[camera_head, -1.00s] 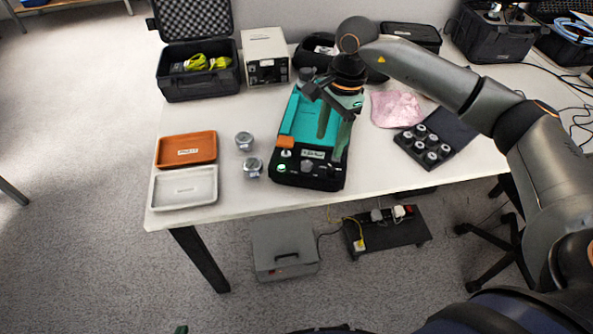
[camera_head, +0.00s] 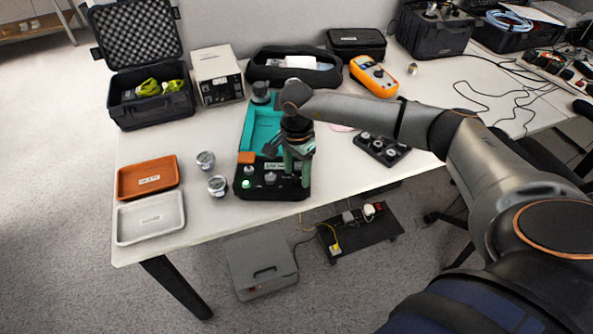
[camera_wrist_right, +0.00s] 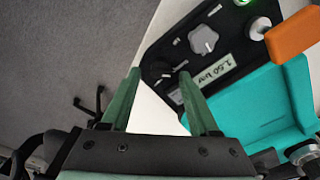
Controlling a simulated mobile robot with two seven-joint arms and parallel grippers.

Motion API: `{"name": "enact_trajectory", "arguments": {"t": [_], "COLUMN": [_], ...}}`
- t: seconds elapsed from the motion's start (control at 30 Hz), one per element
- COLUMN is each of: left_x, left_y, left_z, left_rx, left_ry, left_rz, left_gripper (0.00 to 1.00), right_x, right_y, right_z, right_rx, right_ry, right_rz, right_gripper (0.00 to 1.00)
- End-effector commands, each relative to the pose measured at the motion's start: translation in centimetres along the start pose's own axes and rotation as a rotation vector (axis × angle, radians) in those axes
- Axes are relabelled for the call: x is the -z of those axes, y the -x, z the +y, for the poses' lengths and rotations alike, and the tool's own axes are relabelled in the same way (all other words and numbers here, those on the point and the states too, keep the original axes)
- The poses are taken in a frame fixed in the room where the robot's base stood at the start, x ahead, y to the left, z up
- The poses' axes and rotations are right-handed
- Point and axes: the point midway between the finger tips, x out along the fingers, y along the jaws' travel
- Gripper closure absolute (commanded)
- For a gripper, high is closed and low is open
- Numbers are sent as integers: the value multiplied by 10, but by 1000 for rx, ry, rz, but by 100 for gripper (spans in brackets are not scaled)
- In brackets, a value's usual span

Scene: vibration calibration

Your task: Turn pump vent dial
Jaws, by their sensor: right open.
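The pump unit is a black and teal case (camera_head: 258,128) on the table. Its front panel has a grey knob (camera_wrist_right: 203,40), a small black dial (camera_wrist_right: 159,67), a metal-stemmed knob (camera_wrist_right: 258,28), a lit green light (camera_wrist_right: 242,3) and a printed label. I cannot read which dial is marked vent. My right gripper (camera_head: 297,168) is over the right part of this panel and hides some of it. In the right wrist view its green fingers (camera_wrist_right: 160,76) are apart and empty, with the black dial just beyond and between the tips. My left gripper is not in view.
An orange tray (camera_head: 126,183), a white tray (camera_head: 125,230) and two metal jars (camera_head: 218,186) lie left of the unit. A black holder with several round pieces (camera_head: 371,153) is to the right. An orange meter (camera_head: 374,76) and open case (camera_head: 118,85) stand behind.

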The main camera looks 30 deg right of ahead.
Motion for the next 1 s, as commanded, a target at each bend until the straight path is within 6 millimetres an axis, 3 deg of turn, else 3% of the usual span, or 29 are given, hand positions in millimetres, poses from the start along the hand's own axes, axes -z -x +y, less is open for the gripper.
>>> {"name": "enact_trajectory", "arguments": {"t": [0.3,0.83,1.0], "left_x": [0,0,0], "left_y": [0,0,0], "left_z": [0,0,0], "left_rx": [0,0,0], "left_ry": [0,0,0], "left_rz": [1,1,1], "left_gripper": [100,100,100], "right_x": [0,0,0], "right_y": [-3,-3,-3], "right_z": [0,0,0], "right_rx": [1,1,1], "right_ry": [0,0,0], "right_rz": [-1,-1,-1], "right_gripper": [39,97,100]}}
